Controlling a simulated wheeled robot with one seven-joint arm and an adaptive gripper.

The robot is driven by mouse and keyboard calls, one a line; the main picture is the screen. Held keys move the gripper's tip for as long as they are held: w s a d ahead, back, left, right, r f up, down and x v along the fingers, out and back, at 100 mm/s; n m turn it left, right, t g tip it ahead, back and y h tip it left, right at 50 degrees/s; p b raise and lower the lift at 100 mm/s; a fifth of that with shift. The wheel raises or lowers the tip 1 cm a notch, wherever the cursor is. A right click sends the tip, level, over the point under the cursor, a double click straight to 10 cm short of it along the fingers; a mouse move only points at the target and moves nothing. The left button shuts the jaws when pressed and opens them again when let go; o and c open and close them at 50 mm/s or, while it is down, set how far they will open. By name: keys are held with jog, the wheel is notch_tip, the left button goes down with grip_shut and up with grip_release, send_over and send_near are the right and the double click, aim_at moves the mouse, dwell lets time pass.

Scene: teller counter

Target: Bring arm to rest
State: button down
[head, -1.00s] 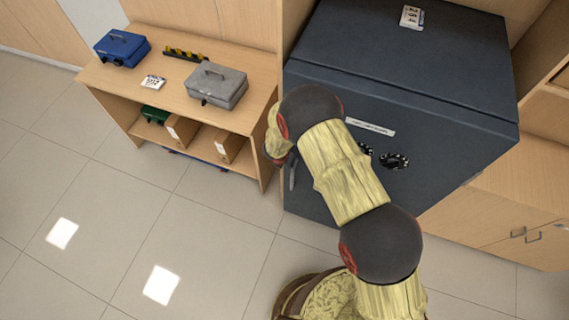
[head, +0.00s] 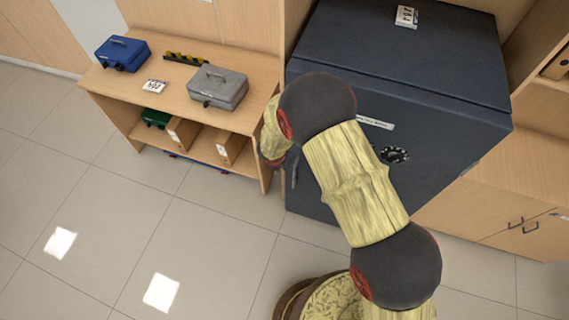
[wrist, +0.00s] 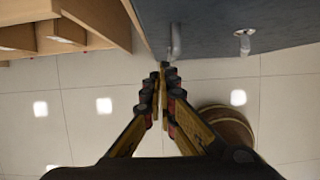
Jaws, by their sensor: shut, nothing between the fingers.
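My arm (head: 347,180) reaches up from the lower right in the head view, in front of the dark safe. Its far end bends down near the left edge of the safe, and the fingers are hidden there. A metal handle (wrist: 174,42) on the safe shows just beyond the fingertips. I cannot tell whether they touch.
The dark safe (head: 440,150) stands at the right, its door closed. A wooden shelf unit (head: 125,88) at the left holds a blue cash box (head: 123,53) and a grey cash box (head: 217,87). Wooden cabinets (head: 490,215) stand right of the safe. The tiled floor (head: 110,220) at the left is clear.

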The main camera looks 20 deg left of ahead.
jog(key=shift+s+r, duration=0.2)
jog(key=shift+r, duration=0.15)
